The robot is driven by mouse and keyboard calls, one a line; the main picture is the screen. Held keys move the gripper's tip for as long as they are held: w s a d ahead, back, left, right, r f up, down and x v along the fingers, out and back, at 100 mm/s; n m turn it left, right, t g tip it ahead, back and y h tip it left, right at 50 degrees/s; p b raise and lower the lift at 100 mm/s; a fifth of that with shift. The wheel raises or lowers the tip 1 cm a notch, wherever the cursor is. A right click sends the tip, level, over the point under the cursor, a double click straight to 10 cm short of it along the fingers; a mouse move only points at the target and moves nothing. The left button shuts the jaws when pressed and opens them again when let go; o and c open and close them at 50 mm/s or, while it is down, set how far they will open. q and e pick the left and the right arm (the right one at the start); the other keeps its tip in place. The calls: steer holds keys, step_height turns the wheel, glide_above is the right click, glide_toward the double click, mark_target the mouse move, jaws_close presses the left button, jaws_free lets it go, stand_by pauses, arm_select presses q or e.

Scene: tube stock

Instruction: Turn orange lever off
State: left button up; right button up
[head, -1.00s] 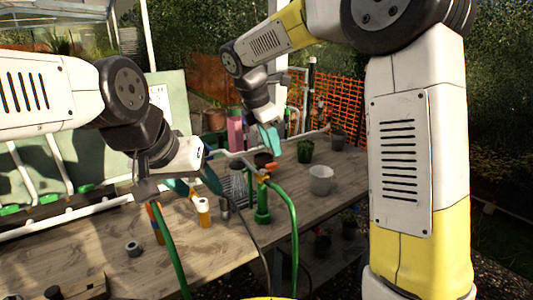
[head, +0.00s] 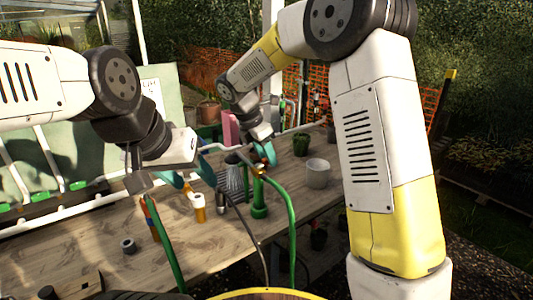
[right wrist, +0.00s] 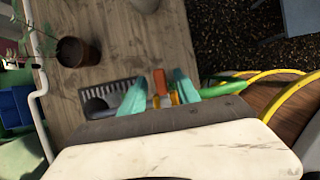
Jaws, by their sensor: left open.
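The orange lever (right wrist: 159,82) shows in the right wrist view, between the two teal fingertips of my right gripper (right wrist: 160,94). The fingers stand apart with a small gap on each side of the lever. In the head view my right gripper (head: 268,154) is just above the top of the green standpipe (head: 259,197), and the lever is mostly hidden there. My left gripper (head: 190,176) is open and empty above the table, left of the standpipe.
A white pot (head: 318,174) and a potted plant (head: 301,144) stand right of the standpipe. A green hose (head: 291,225) hangs over the front edge.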

jaws_close()
steer(key=shift+m, duration=0.3)
steer(key=shift+s+a+m+g+y, duration=0.15)
steer(key=shift+s+m+g, duration=0.75)
steer(key=shift+m, duration=1.95)
steer(key=shift+s+a+m+g+y, duration=0.15)
steer(key=shift+s+m+g, duration=0.35)
steer(key=shift+m+g, duration=1.6)
steer(key=shift+s+a+m+g+y, duration=0.15)
steer(key=shift+s+m, duration=0.55)
steer(key=shift+m, duration=2.95)
steer(key=shift+d, duration=0.1)
